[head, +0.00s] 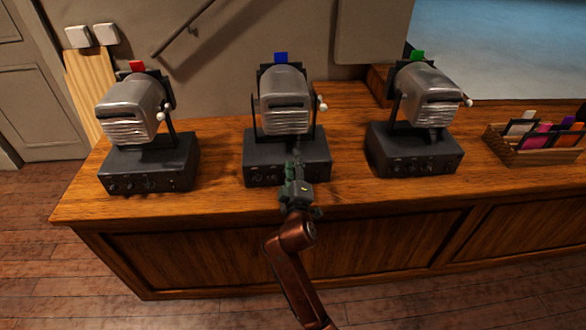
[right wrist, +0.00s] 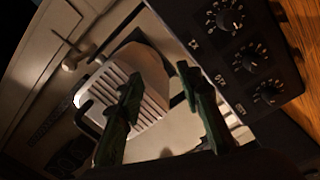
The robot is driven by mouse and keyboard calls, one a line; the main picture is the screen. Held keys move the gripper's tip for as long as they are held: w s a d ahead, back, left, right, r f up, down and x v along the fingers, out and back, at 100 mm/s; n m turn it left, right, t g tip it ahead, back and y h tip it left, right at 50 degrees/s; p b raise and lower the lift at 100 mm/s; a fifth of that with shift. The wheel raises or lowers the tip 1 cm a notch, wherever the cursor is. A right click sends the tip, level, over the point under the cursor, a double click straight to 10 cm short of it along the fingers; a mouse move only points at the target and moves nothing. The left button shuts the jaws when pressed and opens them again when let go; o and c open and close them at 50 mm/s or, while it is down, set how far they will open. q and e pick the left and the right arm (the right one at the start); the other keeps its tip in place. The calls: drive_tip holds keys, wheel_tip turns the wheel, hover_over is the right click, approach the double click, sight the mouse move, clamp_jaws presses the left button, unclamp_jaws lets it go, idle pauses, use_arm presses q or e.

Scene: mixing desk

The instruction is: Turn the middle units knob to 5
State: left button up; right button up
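The middle unit is a silver ribbed head (head: 284,102) with a blue tag on a black box (head: 262,170). My right gripper (head: 293,172) is in front of this box and hides part of its front. In the right wrist view the gripper (right wrist: 160,78) is open with nothing between its fingers. The black panel there shows three dials in a row, an upper one (right wrist: 226,18), a middle one (right wrist: 250,57) and a lower one (right wrist: 268,92), all to the right of the fingers and apart from them. Their labels and settings are too small to read. My left gripper is not in view.
A red-tagged unit (head: 133,108) stands at the left and a green-tagged unit (head: 430,98) at the right, each on a knobbed black box. A wooden tray (head: 520,154) of coloured cards is at the far right. The wooden desk (head: 222,192) has bare gaps between units.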

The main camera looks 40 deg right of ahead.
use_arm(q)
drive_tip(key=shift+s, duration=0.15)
use_arm(e)
drive_tip(key=shift+f, duration=0.1)
drive_tip(key=s+a+f+m+p, duration=0.4)
drive_tip(key=s+f+m+p, duration=0.2)
drive_tip(key=f+m+p, duration=0.35)
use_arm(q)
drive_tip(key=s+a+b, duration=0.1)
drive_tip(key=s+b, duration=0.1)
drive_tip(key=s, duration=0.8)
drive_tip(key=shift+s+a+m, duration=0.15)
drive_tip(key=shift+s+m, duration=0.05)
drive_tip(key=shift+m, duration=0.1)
use_arm(e)
drive_tip(key=shift+m, duration=0.65)
drive_tip(key=x, duration=0.7)
drive_tip(key=shift+d+f, duration=0.1)
drive_tip(key=shift+f, duration=0.1)
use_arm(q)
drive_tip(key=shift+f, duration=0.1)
use_arm(e)
drive_tip(key=shift+c, duration=0.3)
clamp_jaws()
